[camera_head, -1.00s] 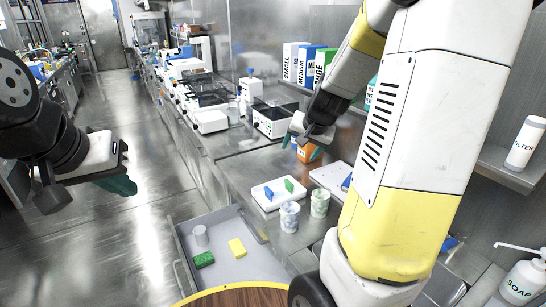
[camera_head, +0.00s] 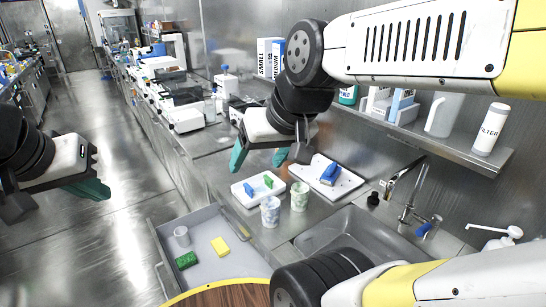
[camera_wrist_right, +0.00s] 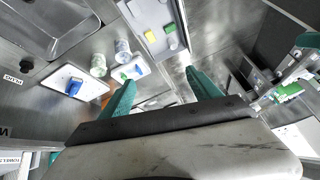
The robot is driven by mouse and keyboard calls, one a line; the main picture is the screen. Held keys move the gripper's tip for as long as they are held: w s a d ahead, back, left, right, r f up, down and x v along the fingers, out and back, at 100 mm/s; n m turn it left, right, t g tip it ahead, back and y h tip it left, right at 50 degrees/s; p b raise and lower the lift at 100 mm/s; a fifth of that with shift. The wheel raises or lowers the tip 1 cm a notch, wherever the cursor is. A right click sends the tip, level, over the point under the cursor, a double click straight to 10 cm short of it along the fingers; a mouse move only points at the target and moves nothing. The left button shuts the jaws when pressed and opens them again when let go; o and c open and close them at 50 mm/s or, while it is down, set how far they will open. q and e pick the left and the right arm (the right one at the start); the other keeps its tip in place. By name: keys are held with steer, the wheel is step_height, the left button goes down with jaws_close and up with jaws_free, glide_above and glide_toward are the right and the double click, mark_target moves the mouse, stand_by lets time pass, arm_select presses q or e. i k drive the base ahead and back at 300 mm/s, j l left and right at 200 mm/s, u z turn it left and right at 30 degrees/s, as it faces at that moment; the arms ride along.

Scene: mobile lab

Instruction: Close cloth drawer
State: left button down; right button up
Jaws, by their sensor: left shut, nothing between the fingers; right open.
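The open drawer (camera_head: 215,273) sticks out from the counter front at the lower left of the head view. It holds a yellow sponge (camera_head: 220,246), a green sponge (camera_head: 187,260) and a small grey cup (camera_head: 181,236). The drawer also shows at the top of the right wrist view (camera_wrist_right: 149,15). My right gripper (camera_head: 260,157) is open and empty, its teal fingers above the counter, behind the drawer and apart from it. Its fingers also show in the right wrist view (camera_wrist_right: 161,91). My left gripper (camera_head: 102,189) is shut and empty over the aisle, left of the drawer.
A small white tray (camera_head: 242,197) and two patterned cups (camera_head: 270,211) (camera_head: 299,196) stand on the counter near the drawer. A larger tray (camera_head: 345,185) with a blue object lies behind them. The sink (camera_head: 350,235) is to the right. The aisle floor (camera_head: 110,255) is clear.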

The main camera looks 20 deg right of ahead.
mark_target(205, 224)
steer(key=z, duration=2.3)
steer(key=k+j+u, duration=0.25)
steer(key=k, duration=0.2)
steer(key=k+j+u, duration=0.3)
steer(key=k+j, duration=0.15)
steer(key=u, duration=1.3)
